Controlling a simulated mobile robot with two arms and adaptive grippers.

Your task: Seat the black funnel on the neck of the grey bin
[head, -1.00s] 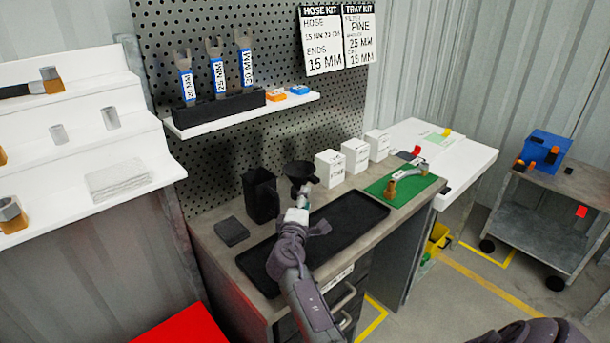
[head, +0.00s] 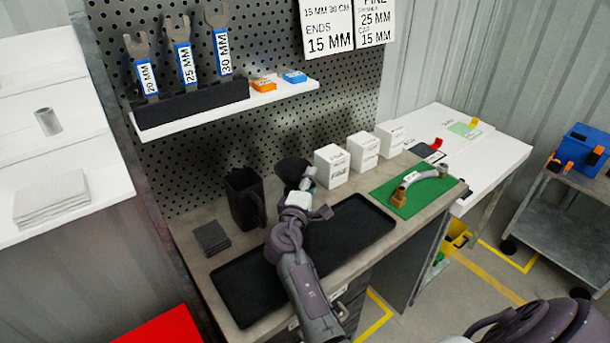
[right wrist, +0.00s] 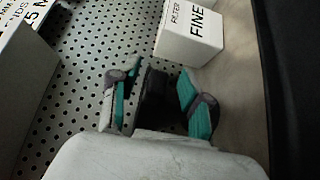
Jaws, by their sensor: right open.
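The black funnel (head: 291,168) stands on the bench near the pegboard, between the black jug and the white boxes. My right gripper (head: 307,184) is at the funnel and partly covers its lower part in the head view. In the right wrist view, my right gripper (right wrist: 156,98) is open, with a teal-padded finger on each side of the dark funnel (right wrist: 157,99). I cannot tell whether the pads touch it. I cannot make out the grey bin in these frames. My left gripper is out of view.
A black jug (head: 243,197) and dark square pads (head: 211,238) are left of the funnel. White boxes (head: 331,166) stand close on its right. A black tray (head: 352,232) lies in front. A hose piece lies on a green mat (head: 408,203). A tool shelf (head: 272,96) hangs above.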

